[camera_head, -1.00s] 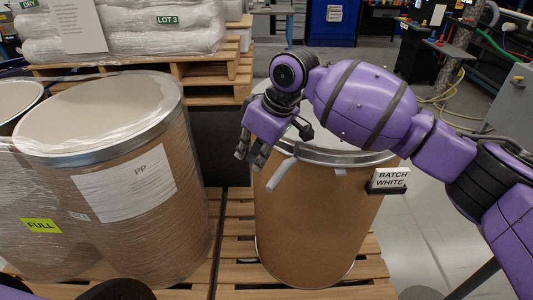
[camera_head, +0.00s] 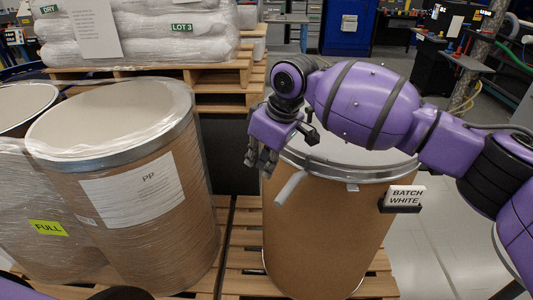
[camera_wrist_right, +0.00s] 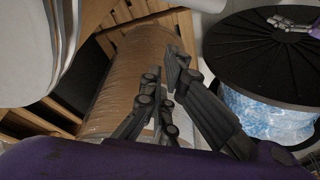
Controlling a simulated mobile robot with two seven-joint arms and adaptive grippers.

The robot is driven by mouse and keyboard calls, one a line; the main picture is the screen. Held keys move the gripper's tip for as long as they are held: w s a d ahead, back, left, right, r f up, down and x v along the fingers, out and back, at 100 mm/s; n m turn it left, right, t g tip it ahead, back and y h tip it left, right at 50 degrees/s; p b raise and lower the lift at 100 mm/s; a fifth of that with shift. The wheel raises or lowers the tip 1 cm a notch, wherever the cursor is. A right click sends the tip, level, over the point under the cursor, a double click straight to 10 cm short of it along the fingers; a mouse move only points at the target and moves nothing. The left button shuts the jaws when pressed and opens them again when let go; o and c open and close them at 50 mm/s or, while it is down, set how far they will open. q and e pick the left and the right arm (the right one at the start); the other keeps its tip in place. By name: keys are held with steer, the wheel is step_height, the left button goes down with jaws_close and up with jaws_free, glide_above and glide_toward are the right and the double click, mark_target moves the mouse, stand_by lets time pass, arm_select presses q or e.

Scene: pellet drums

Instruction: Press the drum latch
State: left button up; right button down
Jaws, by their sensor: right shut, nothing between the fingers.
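The brown fibre drum (camera_head: 325,235) with a metal rim band stands upright on a pallet in the middle of the head view. A pale grey latch lever (camera_head: 290,188) sticks out from its rim at the front left, angled down. My right gripper (camera_head: 261,168) is shut and empty, just left of the lever at rim height. I cannot tell whether it touches the lever or rim. My right arm hides part of the drum top. In the right wrist view the fingers (camera_wrist_right: 165,105) show over a brown drum side. A purple hand, apparently my left gripper (camera_wrist_right: 293,22), shows at top right, its jaws unclear.
A wrapped drum labelled PP (camera_head: 150,215) stands close on the left, beside a wrapped load with a FULL tag (camera_head: 48,228). A BATCH WHITE sign (camera_head: 404,197) is at the drum's right. Stacked white sacks (camera_head: 160,30) are behind. Grey floor (camera_head: 445,240) is clear at right.

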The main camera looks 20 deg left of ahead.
arm_select(q)
steer(key=shift+w+d+r+p, duration=0.2)
steer(key=shift+d+r+p, duration=0.05)
steer(key=shift+r+p, duration=0.35)
arm_select(e)
steer(key=f, duration=0.1)
steer(key=d+f, duration=0.2)
steer(key=shift+s+d+f, duration=0.2)
steer(key=shift+s+d, duration=0.05)
steer(key=shift+s, duration=0.1)
